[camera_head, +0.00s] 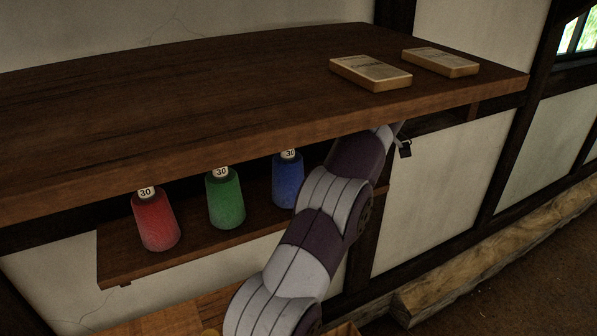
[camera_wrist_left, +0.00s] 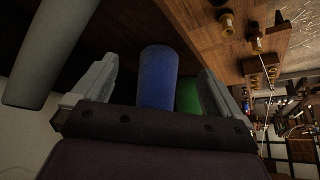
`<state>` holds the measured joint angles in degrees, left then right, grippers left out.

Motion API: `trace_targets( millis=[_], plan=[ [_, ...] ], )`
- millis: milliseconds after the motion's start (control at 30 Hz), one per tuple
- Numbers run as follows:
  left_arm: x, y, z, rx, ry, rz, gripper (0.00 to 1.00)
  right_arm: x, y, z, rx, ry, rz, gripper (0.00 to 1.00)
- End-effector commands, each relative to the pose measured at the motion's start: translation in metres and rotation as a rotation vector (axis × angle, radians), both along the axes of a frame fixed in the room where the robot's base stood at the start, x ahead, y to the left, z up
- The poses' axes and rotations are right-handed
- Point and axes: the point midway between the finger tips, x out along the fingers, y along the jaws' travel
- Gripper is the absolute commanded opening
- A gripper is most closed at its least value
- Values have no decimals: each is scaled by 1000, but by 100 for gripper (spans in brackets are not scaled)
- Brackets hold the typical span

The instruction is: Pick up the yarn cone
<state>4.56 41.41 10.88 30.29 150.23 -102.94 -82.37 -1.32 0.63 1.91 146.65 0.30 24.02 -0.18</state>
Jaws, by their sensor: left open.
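Three yarn cones stand in a row on the lower shelf in the head view: red (camera_head: 156,222), green (camera_head: 226,202) and blue (camera_head: 288,184), each with a white "30" label on top. My left gripper (camera_wrist_left: 158,82) is open in the left wrist view. The blue cone (camera_wrist_left: 158,78) shows between its two fingers with gaps on both sides; I cannot tell how deep it lies between them. The green cone (camera_wrist_left: 188,95) shows behind it, partly hidden. My right gripper is not in view.
The lower shelf (camera_head: 116,262) runs beneath a thick upper board (camera_head: 220,85), leaving limited height above the cones. Two labelled blocks (camera_head: 370,72) (camera_head: 440,62) lie on the upper board. A grey rounded thing (camera_wrist_left: 52,45) shows at the upper left of the wrist view.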

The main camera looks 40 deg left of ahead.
Motion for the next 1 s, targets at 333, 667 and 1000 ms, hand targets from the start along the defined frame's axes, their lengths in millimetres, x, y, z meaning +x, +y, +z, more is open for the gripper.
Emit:
trace_targets(
  millis=[333, 667, 1000],
  plan=[
    [-18, 57, 0, 1, 0, 2, 100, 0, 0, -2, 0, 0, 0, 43],
    [-32, 97, -9, 0, -1, 0, 100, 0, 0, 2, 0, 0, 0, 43],
    [-31, 97, -10, 0, -1, 0, 48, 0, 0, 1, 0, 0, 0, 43]
  ],
)
